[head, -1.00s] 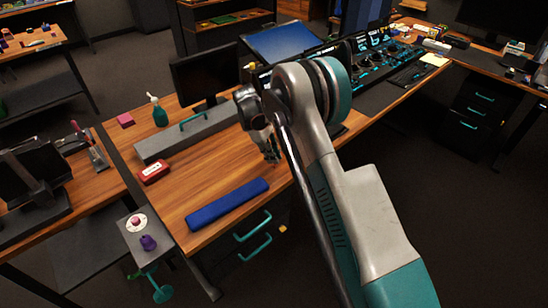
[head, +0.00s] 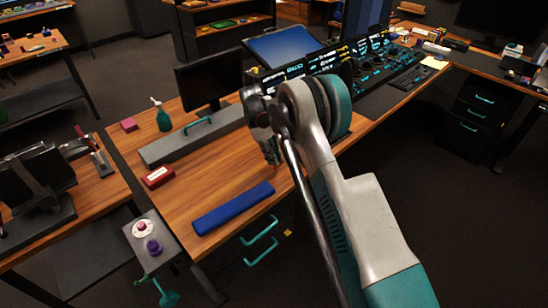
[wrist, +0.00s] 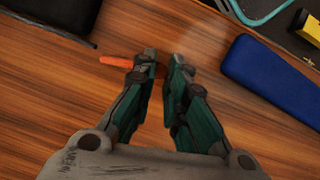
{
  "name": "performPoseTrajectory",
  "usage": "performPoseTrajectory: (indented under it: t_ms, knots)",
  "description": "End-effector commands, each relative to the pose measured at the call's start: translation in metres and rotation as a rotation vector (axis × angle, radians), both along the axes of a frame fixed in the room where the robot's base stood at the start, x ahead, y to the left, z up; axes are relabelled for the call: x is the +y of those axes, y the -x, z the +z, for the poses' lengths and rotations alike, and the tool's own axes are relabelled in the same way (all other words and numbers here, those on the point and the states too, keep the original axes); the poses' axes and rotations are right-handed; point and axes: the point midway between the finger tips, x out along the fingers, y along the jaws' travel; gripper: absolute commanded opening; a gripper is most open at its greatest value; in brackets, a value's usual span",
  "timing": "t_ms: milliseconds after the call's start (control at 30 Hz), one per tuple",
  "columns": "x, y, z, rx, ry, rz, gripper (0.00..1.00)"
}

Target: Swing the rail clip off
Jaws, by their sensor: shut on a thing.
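My gripper (wrist: 164,60) is over the brown wooden desk in the wrist view, its green-dark fingers close together. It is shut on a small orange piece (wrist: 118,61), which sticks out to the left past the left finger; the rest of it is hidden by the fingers. In the head view my gripper (head: 271,155) is small and partly hidden by my arm, over the desk behind the blue bar. I cannot make out a rail clip for certain in either view.
A blue bar (head: 233,208) lies on the desk (head: 205,183), also in the wrist view (wrist: 270,85).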

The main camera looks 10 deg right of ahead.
Motion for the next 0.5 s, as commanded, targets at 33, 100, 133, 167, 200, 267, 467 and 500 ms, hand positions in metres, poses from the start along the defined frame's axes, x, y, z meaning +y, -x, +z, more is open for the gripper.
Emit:
performPoseTrajectory:
  t_ms: [33, 100, 133, 167, 200, 267, 467, 500]
  knots:
    - [0.0012, 0.0, -0.0011, -0.001, -0.002, 0.002, 0.0]
    - [0.0011, 0.0, -0.0011, -0.001, -0.002, 0.002, 0.26]
    - [0.001, 0.0, -0.001, -0.001, -0.002, 0.002, 0.33]
    - [0.001, 0.0, -0.001, -0.001, -0.002, 0.002, 0.36]
    - [0.0009, 0.0001, -0.0009, 0.0, -0.001, 0.002, 0.36]
    - [0.0007, 0.0, -0.0007, 0.0, -0.001, 0.002, 0.36]
    - [0.0004, 0.0, 0.0, 0.0, -0.001, 0.001, 0.36]
    - [0.0007, -0.0003, 0.0009, 0.0, -0.001, 0.001, 0.36]
